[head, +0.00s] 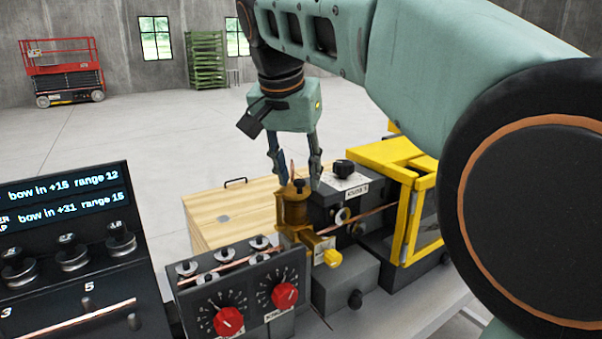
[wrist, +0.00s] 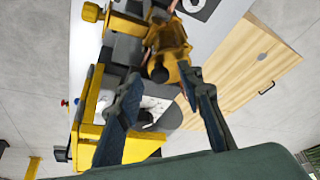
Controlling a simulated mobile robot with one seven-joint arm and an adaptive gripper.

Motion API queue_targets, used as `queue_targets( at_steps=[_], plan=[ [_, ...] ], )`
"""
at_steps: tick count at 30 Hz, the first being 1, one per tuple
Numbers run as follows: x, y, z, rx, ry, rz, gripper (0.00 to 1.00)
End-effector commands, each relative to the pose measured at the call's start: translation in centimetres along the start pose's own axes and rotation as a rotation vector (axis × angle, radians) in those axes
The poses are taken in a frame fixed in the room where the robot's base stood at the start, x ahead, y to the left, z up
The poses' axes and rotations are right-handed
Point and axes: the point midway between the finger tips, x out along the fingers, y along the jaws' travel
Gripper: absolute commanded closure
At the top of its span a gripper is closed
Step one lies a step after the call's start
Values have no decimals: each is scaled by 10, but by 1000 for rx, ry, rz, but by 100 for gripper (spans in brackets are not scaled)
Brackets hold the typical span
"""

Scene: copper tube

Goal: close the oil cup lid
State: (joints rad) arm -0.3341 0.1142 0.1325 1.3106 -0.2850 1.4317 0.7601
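The brass oil cup (head: 293,208) stands upright on the machine in the middle of the head view. It also shows near the top of the wrist view (wrist: 168,42). A thin reddish piece (head: 292,169) sticks up above the cup; it may be the raised lid, but I cannot tell for sure. A small dark knob (head: 299,184) shows at the cup's top. My gripper (head: 298,178) is open and points down, its two fingers on either side of the cup's top. The wrist view shows nothing held between the spread fingers (wrist: 160,77); whether either touches the cup is unclear.
A yellow guard frame (head: 408,210) stands close on the right. A grey block with a black knob (head: 343,168) is just right of the cup. A wooden cabinet (head: 228,216) is behind left. A panel with red dials (head: 285,295) lies in front. A copper tube (head: 375,211) runs through.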

Motion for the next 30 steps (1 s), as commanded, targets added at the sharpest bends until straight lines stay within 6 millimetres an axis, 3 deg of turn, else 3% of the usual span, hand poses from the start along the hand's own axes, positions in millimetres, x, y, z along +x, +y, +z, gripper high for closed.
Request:
queue_targets(
  at_steps=[3, 13, 30],
  plan=[
    [0, 0, 0, 0, 0, 0, 66],
    [0, 0, 0, 0, 0, 0, 100],
    [1, -1, -4, -114, 0, -48, 100]
  ],
)
